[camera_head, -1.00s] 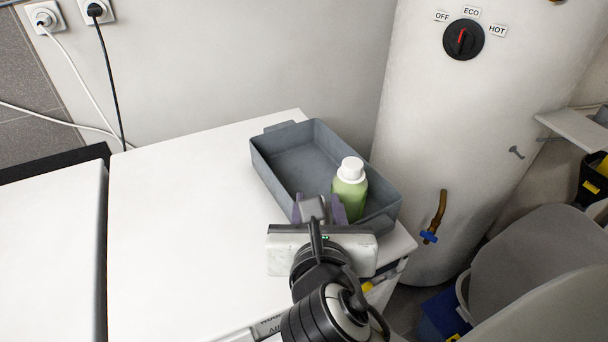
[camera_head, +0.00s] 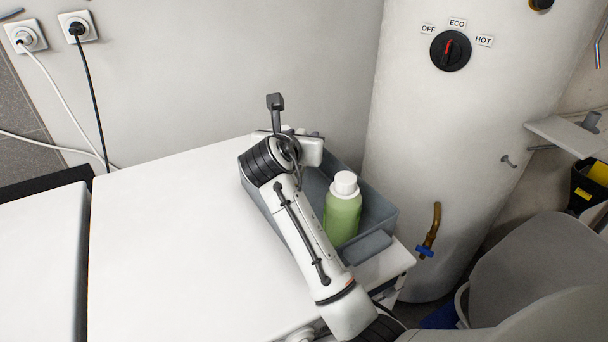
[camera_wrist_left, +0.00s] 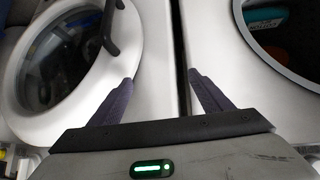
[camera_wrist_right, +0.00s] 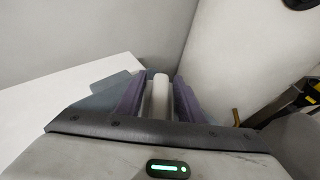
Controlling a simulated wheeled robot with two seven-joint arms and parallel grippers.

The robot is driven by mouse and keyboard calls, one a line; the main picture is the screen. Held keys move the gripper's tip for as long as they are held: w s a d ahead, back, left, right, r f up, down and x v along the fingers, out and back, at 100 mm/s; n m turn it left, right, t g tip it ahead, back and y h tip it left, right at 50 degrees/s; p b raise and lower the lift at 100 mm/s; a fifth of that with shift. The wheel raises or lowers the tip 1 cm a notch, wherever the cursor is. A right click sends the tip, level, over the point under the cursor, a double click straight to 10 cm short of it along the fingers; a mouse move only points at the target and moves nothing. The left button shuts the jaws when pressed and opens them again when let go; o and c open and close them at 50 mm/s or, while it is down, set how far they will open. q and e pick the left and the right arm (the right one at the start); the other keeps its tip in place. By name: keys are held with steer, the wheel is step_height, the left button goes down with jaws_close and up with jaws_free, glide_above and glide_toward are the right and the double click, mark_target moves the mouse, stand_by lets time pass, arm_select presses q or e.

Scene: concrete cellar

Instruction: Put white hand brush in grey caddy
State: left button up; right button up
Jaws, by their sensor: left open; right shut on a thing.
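The grey caddy (camera_head: 380,213) stands at the right end of the white top, beside the boiler; it also shows in the right wrist view (camera_wrist_right: 88,106). My right arm reaches across it, and the gripper body is over its far left end. My right gripper (camera_wrist_right: 158,82) is shut on a white rounded bar, apparently the handle of the white hand brush (camera_wrist_right: 160,98). The rest of the brush is hidden, and the head view does not show the fingertips. My left gripper (camera_wrist_left: 161,77) is open and empty, facing white machine fronts, outside the head view.
A green bottle with a white cap (camera_head: 343,212) stands upright in the caddy's right half. The white boiler (camera_head: 450,150) rises close behind on the right. The white top (camera_head: 160,240) left of the caddy is clear.

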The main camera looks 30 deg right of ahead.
step_height(320, 180, down, 5)
steer(key=shift+f+b, duration=0.15)
steer(key=shift+b, duration=0.2)
steer(key=shift+f, duration=0.4)
steer(key=shift+f+p, duration=0.4)
steer(key=shift+f, duration=0.1)
steer(key=o, duration=1.1)
